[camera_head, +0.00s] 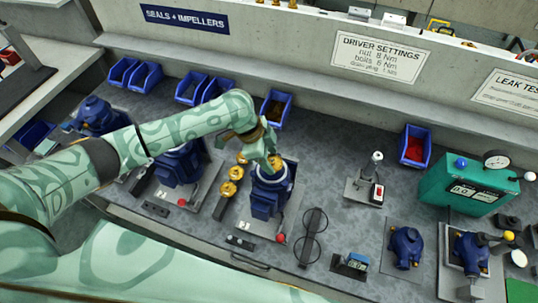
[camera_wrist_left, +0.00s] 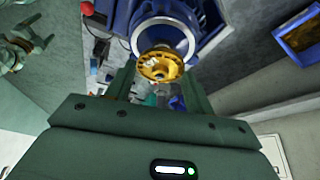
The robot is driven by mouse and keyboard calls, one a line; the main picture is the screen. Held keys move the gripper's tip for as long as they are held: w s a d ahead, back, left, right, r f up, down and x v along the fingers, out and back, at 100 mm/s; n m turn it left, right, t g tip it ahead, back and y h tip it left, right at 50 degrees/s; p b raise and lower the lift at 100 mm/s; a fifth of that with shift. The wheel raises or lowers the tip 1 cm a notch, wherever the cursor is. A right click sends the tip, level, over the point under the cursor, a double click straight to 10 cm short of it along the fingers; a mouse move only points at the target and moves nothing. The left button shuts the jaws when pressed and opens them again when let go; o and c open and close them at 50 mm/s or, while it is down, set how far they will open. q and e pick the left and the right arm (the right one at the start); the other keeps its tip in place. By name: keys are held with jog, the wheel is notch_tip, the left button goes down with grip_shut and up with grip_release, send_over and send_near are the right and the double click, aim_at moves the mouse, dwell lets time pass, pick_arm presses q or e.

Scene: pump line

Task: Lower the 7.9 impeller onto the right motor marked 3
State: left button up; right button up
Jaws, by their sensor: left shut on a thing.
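My left gripper (camera_head: 272,160) is over the top of a blue motor (camera_head: 266,197) right of the impeller rack. In the left wrist view, the gripper (camera_wrist_left: 160,84) is shut on a gold impeller (camera_wrist_left: 160,66), with a finger on each side. The round pale opening of the blue motor (camera_wrist_left: 168,28) is just beyond the impeller. I cannot tell whether they touch. In the head view the gripper mostly hides the held impeller. No number on the motor is readable. My right gripper is not in view.
Another blue motor (camera_head: 178,167) stands further left. Dark ring-shaped parts (camera_head: 311,236) lie to the right. Blue bins (camera_head: 275,108) line the back.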

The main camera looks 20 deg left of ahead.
pick_arm(q)
jog(key=shift+p, duration=0.45)
jog(key=shift+f, duration=0.25)
dwell(0.6)
jog(key=o, duration=1.5)
jog(key=shift+o, duration=0.2)
notch_tip(320, 180, up, 9)
jog(key=p, duration=1)
jog(key=shift+p, duration=0.3)
